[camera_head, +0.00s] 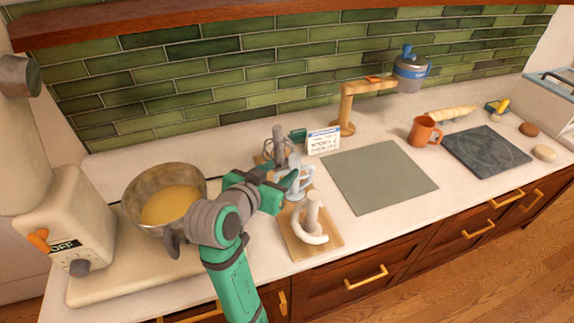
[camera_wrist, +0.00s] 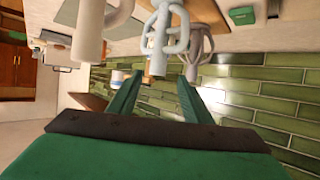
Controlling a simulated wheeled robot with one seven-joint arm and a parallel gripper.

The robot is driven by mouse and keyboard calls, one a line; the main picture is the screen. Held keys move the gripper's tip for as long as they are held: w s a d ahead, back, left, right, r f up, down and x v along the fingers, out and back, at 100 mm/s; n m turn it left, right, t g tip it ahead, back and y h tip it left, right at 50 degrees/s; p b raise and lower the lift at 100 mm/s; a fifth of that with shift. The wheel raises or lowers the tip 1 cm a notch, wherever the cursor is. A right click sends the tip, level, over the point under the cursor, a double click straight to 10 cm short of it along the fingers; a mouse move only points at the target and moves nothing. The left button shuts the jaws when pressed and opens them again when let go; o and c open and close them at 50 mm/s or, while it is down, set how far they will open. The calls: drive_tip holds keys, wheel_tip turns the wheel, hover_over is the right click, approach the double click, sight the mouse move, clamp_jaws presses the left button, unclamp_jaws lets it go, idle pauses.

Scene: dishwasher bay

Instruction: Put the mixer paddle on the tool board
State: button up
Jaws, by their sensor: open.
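The mixer paddle (camera_head: 297,182), a pale grey looped tool, stands upright over the wooden tool board (camera_head: 331,241), between a whisk and a white hook. In the wrist view the paddle (camera_wrist: 161,35) hangs upside down in the picture, with its stem end between my fingers. My gripper (camera_head: 287,180) is open around or just short of the stem; the wrist view shows the two green fingers (camera_wrist: 157,88) apart. Whether they touch it I cannot tell. My gripper partly hides the paddle and the middle of the board in the head view.
The hook (camera_head: 312,217) and whisk (camera_head: 278,148) stand close on either side. A mixer (camera_head: 78,215) and bowl of batter (camera_head: 165,177) are left. A card (camera_head: 323,140) stands behind. The grey-green mat (camera_head: 380,177) is bare; a mug (camera_head: 424,131) and dark slate (camera_head: 487,151) lie beyond.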

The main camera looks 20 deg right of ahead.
drive_tip(key=shift+v, duration=1.45)
